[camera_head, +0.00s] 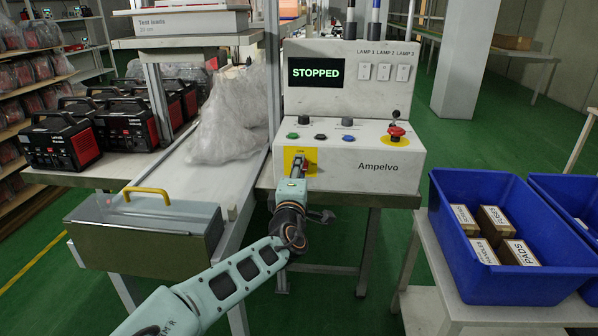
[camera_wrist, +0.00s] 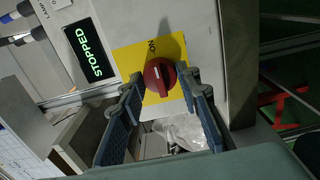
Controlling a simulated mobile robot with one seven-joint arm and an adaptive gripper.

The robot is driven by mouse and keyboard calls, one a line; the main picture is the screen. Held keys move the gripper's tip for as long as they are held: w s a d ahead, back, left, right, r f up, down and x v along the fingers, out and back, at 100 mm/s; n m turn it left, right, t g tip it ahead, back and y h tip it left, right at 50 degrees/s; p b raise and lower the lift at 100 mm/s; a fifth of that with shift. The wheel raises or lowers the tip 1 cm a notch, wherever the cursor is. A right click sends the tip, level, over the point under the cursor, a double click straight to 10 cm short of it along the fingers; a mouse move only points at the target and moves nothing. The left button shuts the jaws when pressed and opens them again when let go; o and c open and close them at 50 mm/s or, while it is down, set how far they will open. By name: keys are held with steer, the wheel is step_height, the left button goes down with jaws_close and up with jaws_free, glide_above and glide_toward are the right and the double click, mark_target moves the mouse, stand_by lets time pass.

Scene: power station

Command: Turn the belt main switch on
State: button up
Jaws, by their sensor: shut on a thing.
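The belt main switch is a red rotary knob (camera_wrist: 160,76) on a yellow plate (camera_wrist: 178,50) marked "ON". In the head view the yellow plate (camera_head: 289,158) is on the left of the console's front, partly hidden by my gripper (camera_head: 298,170). In the wrist view my gripper (camera_wrist: 163,82) has one blue padded finger on each side of the knob, shut on it. The console display (camera_head: 316,73) reads "STOPPED" in green, and it also shows in the wrist view (camera_wrist: 89,50). The knob's exact angle is hard to tell.
A red emergency button (camera_head: 396,131) and green, blue and black buttons (camera_head: 321,137) sit on the console. A belt with clear plastic wrap (camera_head: 230,115) runs on the left, beside a metal box with a yellow handle (camera_head: 147,190). A blue crate (camera_head: 447,237) of boxes stands on the right.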

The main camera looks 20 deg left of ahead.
steer(key=shift+r, duration=0.1)
stand_by(0.3)
steer(key=o, duration=1.2)
steer(key=v, duration=0.7)
steer(key=shift+s, duration=0.25)
steer(key=shift+d, duration=0.1)
